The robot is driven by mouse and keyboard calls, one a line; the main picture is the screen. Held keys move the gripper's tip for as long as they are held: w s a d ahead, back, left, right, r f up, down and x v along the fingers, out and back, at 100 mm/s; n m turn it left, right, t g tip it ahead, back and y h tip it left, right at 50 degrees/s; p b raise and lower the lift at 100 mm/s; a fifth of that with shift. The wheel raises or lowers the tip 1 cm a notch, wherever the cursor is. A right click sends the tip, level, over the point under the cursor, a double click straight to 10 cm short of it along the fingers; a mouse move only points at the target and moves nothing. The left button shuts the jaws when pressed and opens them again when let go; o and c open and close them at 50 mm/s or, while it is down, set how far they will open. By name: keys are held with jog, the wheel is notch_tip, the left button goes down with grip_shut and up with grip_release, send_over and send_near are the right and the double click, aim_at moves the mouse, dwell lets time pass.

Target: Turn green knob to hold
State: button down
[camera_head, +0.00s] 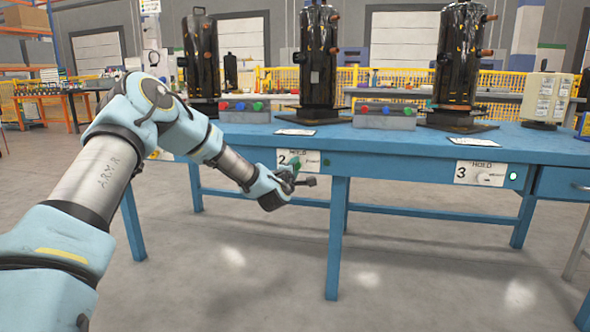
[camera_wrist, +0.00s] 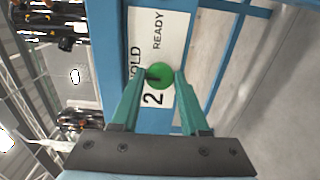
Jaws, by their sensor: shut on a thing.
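The green knob (camera_wrist: 160,76) shows in the wrist view, in front of a white label plate (camera_wrist: 160,40) reading HOLD, READY and 2. My gripper (camera_wrist: 158,77) has its two green fingers on either side of the knob, shut on it. In the head view my gripper is at the front rail of the blue bench, by the number 2 plate (camera_head: 311,157). The gripper hides most of the knob there.
The blue bench (camera_head: 420,143) bears several dark wrapped compressors (camera_head: 318,60) and grey boxes with coloured buttons (camera_head: 245,108). A number 3 plate (camera_head: 480,174) with a pale knob is further right on the rail. The floor before the bench is clear.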

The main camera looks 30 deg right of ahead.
dwell(0.3)
jog(key=shift+c, duration=2.1)
grip_release()
jog(key=p+v, duration=0.2)
jog(key=v, duration=0.8)
jog(key=shift+s+a, duration=0.3)
